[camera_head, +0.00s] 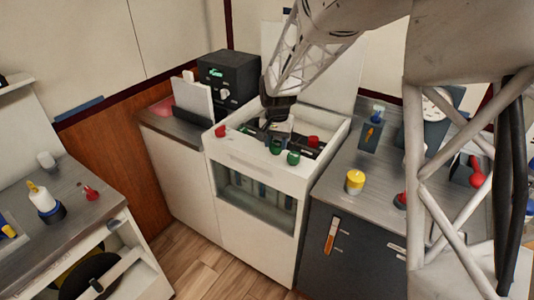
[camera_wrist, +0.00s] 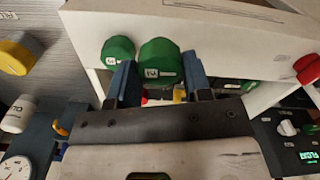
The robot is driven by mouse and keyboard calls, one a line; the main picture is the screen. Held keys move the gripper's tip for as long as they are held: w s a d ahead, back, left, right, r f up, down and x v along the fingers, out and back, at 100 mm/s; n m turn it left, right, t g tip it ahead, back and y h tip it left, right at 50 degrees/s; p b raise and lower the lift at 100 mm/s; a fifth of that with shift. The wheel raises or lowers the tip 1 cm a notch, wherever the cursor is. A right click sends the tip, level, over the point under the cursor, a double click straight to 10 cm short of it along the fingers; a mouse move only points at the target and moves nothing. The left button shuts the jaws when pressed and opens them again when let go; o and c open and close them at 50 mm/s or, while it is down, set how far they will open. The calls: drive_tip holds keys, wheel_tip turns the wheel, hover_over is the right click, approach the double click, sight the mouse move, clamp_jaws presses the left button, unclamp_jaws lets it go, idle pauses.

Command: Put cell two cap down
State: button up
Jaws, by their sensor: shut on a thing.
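The cell two cap, a green round cap (camera_wrist: 160,58) with a white label that looks like a 2, sits between the two blue fingers of my gripper (camera_wrist: 160,72) in the wrist view. My gripper is shut on it. In the head view this cap (camera_head: 275,147) shows at the front of the white cabinet (camera_head: 255,165), just below my gripper (camera_head: 277,134). A second green cap (camera_wrist: 117,50) is close beside it in the wrist view, outside the fingers; it also shows in the head view (camera_head: 293,158). The mechanism under the held cap is hidden.
Red caps stand at the cabinet's left front (camera_head: 220,131) and right (camera_head: 313,141). A yellow cap (camera_head: 355,180) stands on the right counter. A black box with a green display (camera_head: 229,74) is at the back left. The cabinet's raised walls surround the gripper closely.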

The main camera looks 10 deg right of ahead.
sight(271, 143)
drive_tip(key=s+r, duration=0.1)
drive_tip(key=s, duration=1)
drive_tip(key=shift+s+a+m, duration=0.25)
drive_tip(key=shift+a+m, duration=0.05)
drive_tip(key=shift+a, duration=0.05)
drive_tip(key=shift+w, duration=0.15)
drive_tip(key=w, duration=0.5)
drive_tip(key=w+f, duration=0.1)
drive_tip(key=w, duration=0.9)
drive_tip(key=shift+w+f, duration=0.25)
drive_tip(key=shift+w, duration=0.15)
drive_tip(key=shift+f, duration=1.75)
drive_tip(key=shift+f, duration=0.15)
drive_tip(key=o, duration=0.9)
